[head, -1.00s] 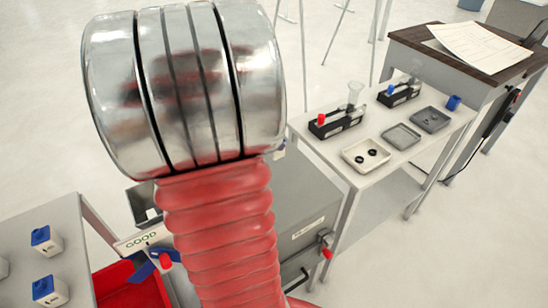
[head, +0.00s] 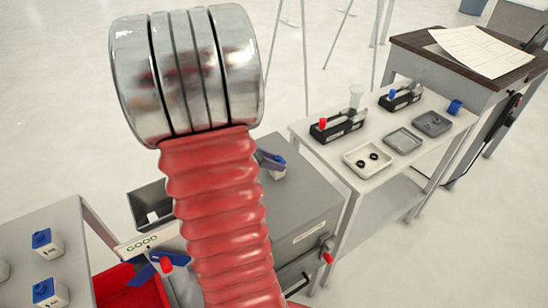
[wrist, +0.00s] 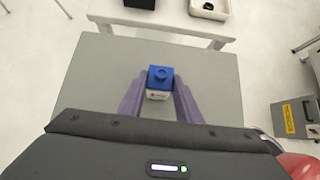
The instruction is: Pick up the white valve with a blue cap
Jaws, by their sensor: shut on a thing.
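The white valve with a blue cap (wrist: 159,80) is between the purple fingers of my gripper (wrist: 158,93) in the wrist view. The fingers are shut on its sides, with the blue cap facing the camera. In the head view, the same valve (head: 279,173) and my gripper (head: 272,160) show just right of my arm, over the grey cabinet top. I cannot tell whether the valve touches that top. Two more white valves with blue caps, one (head: 43,241) and another (head: 50,291), stand on the left table.
The grey cabinet (head: 300,205) has a red-tipped handle (head: 328,258). A white table (head: 375,185) at right holds trays and black fixtures. A bin labelled GOOD (head: 142,243) and a red bin (head: 118,285) are at lower left.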

